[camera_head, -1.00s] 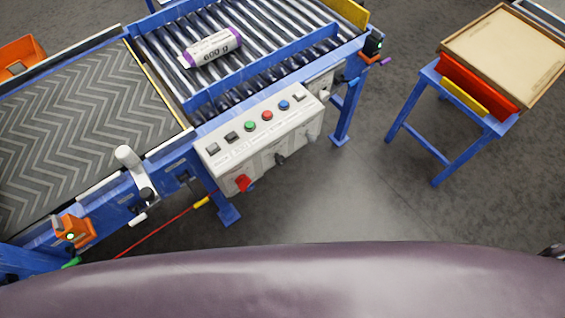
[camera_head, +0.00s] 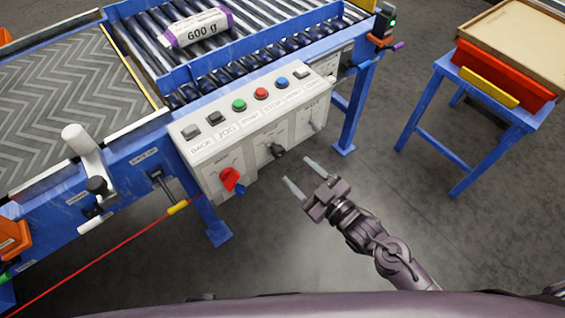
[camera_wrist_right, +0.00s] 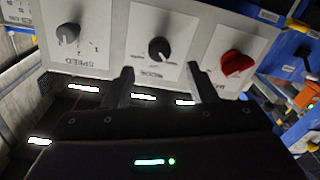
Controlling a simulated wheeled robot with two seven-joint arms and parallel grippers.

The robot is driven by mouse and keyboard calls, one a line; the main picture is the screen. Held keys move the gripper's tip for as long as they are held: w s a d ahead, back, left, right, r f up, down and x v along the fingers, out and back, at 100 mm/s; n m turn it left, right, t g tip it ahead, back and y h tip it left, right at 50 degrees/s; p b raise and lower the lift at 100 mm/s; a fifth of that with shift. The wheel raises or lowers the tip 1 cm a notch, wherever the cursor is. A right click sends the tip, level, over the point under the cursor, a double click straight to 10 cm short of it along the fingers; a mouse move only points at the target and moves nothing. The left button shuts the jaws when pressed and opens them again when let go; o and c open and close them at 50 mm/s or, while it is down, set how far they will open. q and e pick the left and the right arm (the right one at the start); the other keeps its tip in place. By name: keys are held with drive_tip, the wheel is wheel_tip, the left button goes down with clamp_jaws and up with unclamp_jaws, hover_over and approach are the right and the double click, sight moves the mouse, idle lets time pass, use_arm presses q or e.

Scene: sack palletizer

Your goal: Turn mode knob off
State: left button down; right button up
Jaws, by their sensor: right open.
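The mode knob (camera_head: 277,150) is a black rotary knob in the middle of the control box (camera_head: 244,163) front. It also shows in the right wrist view (camera_wrist_right: 159,48) on a white label plate, its text turned over; its exact setting is hard to read. My right gripper (camera_head: 299,172) is open and empty, just in front of and slightly right of the knob, apart from it. In the right wrist view its fingertips (camera_wrist_right: 160,68) stand either side of the knob's line. My left gripper is out of view.
A red main switch (camera_head: 232,179) sits left of the mode knob and a speed knob (camera_wrist_right: 67,33) on its other side. Buttons line the box's top. A roller conveyor with a sack (camera_head: 199,29) lies behind. A blue stand (camera_head: 484,130) is at right; floor between is free.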

sight(281, 155)
drive_tip(key=x, duration=0.7)
drive_tip(key=shift+w+a, duration=0.1)
drive_tip(key=shift+w, duration=0.15)
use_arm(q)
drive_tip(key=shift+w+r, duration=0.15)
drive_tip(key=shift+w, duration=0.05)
use_arm(e)
drive_tip(key=c, duration=1)
drive_tip(key=shift+o, duration=0.2)
